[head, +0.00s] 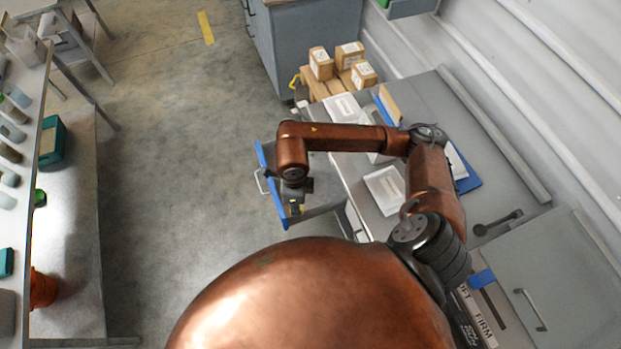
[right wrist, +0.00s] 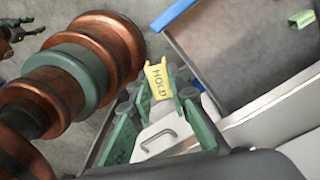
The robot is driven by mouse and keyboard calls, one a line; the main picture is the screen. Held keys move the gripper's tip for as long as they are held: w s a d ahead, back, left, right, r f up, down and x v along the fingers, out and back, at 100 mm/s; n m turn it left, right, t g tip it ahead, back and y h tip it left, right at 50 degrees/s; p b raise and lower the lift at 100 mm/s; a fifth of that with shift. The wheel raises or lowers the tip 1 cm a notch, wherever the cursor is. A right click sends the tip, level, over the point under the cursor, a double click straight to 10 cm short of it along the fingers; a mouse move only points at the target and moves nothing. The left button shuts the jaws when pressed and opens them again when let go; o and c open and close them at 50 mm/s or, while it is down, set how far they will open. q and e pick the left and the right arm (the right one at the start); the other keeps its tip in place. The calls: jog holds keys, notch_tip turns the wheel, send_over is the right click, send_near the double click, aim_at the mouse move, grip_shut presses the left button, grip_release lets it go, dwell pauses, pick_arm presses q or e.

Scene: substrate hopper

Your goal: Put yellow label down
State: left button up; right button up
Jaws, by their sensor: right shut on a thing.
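The yellow label (right wrist: 157,79), marked HOLD, is held upright between the green fingers of my right gripper (right wrist: 160,88). In the head view my right gripper (head: 295,207) is small and dark at the open drawer's blue edge. The drawer (head: 322,192) has a grey inside, and its blue rim (right wrist: 178,14) shows beside the label in the right wrist view. I cannot tell whether the label touches anything below. My left gripper (right wrist: 20,28), dark and partly cut off, shows with fingers apart at the upper left of the right wrist view.
A small green piece (right wrist: 301,18) lies in the drawer. The grey bench (head: 505,165) carries white trays (head: 385,188) and a blue folder (head: 466,180). Cardboard boxes (head: 350,55) stand at the back. Open floor (head: 180,150) lies to the left, before a shelf of bottles.

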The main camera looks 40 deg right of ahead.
notch_tip(320, 180, down, 6)
jog(key=s+m+b, duration=0.3)
jog(key=m, duration=1)
jog(key=w+d+f, duration=0.2)
jog(key=w, duration=0.1)
jog(key=w+d+f+b, duration=0.1)
jog(key=w+d+f, duration=0.4)
jog(key=w+f, duration=0.1)
jog(key=shift+w+d+f, duration=0.1)
jog(key=shift+w+d, duration=0.05)
jog(key=shift+w, duration=0.2)
jog(key=shift+w+d+f, duration=0.35)
jog(key=shift+w+f, duration=0.1)
jog(key=shift+f, duration=0.15)
jog(key=f, duration=0.2)
jog(key=f+b, duration=0.1)
jog(key=shift+w+d+f, duration=0.15)
jog(key=shift+w+f, duration=0.05)
jog(key=shift+f, duration=0.15)
pick_arm(q)
notch_tip(320, 180, down, 5)
jog(key=shift+f, duration=0.2)
pick_arm(e)
jog(key=shift+r, duration=0.1)
